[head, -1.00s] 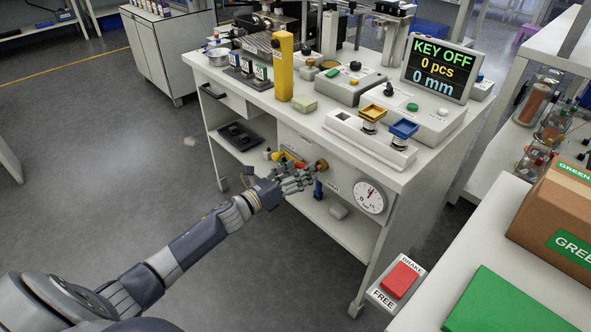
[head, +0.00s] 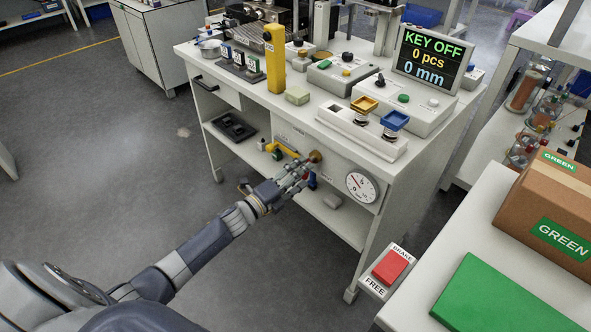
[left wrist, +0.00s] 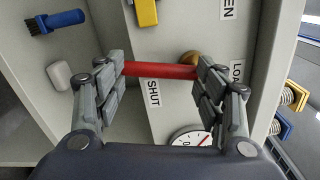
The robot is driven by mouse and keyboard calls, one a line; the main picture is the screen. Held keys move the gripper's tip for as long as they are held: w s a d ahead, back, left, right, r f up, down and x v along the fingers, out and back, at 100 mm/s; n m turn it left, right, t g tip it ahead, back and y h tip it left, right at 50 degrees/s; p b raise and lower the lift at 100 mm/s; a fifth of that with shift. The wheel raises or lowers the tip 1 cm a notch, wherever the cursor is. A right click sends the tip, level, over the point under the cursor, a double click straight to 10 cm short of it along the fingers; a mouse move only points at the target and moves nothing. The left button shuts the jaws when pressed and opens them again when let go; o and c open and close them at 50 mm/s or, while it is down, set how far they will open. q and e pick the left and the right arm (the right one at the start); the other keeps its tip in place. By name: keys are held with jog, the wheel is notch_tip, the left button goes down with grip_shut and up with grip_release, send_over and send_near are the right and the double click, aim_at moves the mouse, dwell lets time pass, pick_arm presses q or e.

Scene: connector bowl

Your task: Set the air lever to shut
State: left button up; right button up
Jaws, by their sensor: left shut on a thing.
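The red air lever (left wrist: 160,70) runs from a brass pivot (left wrist: 190,58) between the fingers of my left gripper (left wrist: 160,85) in the left wrist view. The fingers are shut on it. The SHUT label (left wrist: 153,93) is beside the lever; part of another label ending in EN (left wrist: 227,9) lies at the top. In the head view my left gripper (head: 297,180) is at the bench front, below the brass pivot (head: 315,157), and its fingers mostly hide the lever, which points downward. My right gripper is not in view.
A dial gauge (head: 361,187) is right of the lever, its needle toward the upper left. A yellow part (head: 284,148) is left of the pivot. A blue brush (left wrist: 58,22) and pale block (left wrist: 59,74) lie on the shelf. A red brake pedal (head: 390,267) is lower right.

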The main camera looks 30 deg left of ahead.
pick_arm(q)
jog(key=shift+w+d+r+n+p, duration=0.1)
jog(key=shift+d+r+n+p, duration=0.15)
jog(key=shift+n, duration=0.4)
jog(key=shift+w+d+r+n+p, duration=0.15)
jog(key=shift+r+n, duration=0.1)
jog(key=shift+n, duration=0.4)
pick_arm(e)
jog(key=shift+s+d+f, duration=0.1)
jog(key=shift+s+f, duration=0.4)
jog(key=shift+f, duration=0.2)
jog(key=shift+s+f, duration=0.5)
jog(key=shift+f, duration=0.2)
pick_arm(q)
jog(key=o, duration=1.5)
jog(key=shift+o, duration=1.6)
jog(key=shift+w+d+f, duration=0.1)
jog(key=shift+w+f, duration=0.05)
jog(key=shift+o, duration=0.2)
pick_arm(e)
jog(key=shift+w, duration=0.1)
pick_arm(q)
jog(key=shift+o, duration=0.2)
jog(key=shift+s+f, duration=0.35)
jog(key=shift+s, duration=0.1)
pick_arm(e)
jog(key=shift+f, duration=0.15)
pick_arm(q)
jog(key=v, duration=1.1)
jog(key=shift+s, duration=0.25)
